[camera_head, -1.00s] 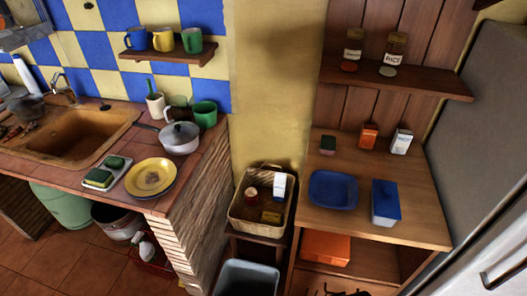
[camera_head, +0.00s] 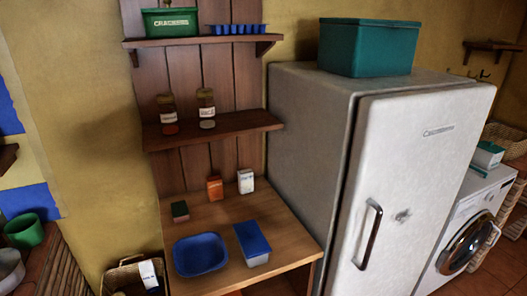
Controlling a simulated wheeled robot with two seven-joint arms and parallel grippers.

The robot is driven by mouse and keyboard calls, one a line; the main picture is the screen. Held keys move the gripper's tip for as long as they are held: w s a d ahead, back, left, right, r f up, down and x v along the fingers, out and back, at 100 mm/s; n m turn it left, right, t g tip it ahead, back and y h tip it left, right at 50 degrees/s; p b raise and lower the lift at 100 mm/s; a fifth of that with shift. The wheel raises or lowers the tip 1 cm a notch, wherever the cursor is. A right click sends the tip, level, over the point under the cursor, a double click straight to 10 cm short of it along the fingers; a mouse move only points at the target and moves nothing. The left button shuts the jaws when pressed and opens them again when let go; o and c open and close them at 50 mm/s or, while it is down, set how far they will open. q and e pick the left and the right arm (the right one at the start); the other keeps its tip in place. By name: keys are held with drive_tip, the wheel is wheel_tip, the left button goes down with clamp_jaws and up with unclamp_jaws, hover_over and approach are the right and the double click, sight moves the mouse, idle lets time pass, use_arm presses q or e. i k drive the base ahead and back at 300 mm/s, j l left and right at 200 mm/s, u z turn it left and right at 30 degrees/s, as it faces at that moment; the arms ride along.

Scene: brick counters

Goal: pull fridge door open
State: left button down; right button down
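The fridge (camera_head: 310,135) stands right of centre, pale grey and worn. Its front door (camera_head: 415,150) faces right of the picture and looks shut. A small worn patch shows right of the handle. The bottom of the fridge is cut off by the picture's edge. Neither of my grippers is in view, and nothing touches the handle.
A teal bin (camera_head: 368,47) sits on the fridge top. A washing machine (camera_head: 470,225) stands right of the fridge. Left of it is a wooden counter (camera_head: 215,215) with a blue tray (camera_head: 200,254) and a blue-lidded box (camera_head: 252,244). A basket (camera_head: 118,277) is at lower left.

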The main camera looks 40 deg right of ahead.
sight(412, 153)
drive_tip(key=z, duration=2.3)
